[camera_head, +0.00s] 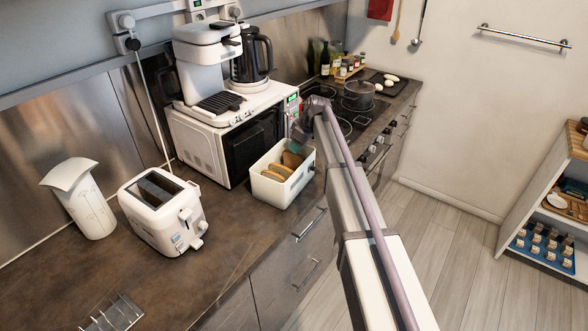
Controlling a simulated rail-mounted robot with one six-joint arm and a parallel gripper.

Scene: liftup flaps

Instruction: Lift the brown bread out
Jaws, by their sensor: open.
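Slices of brown bread (282,169) stand tilted inside a white open-topped box (287,192) on the dark counter, in front of the microwave. One slice at the back right of the box looks darker than the paler ones at the front left. My gripper (297,147) is open and points down at the back right of the box, close to the darker slice. The fingertips are small and dark here, so I cannot tell whether they touch the bread. Nothing shows held between them.
A white toaster (164,212) stands left of the box, with a paper-towel-like white holder (82,200) beyond it. A white microwave (225,135) carries a coffee machine and black kettle. A pot (358,95) sits on the hob. A wire rack (113,315) lies front left.

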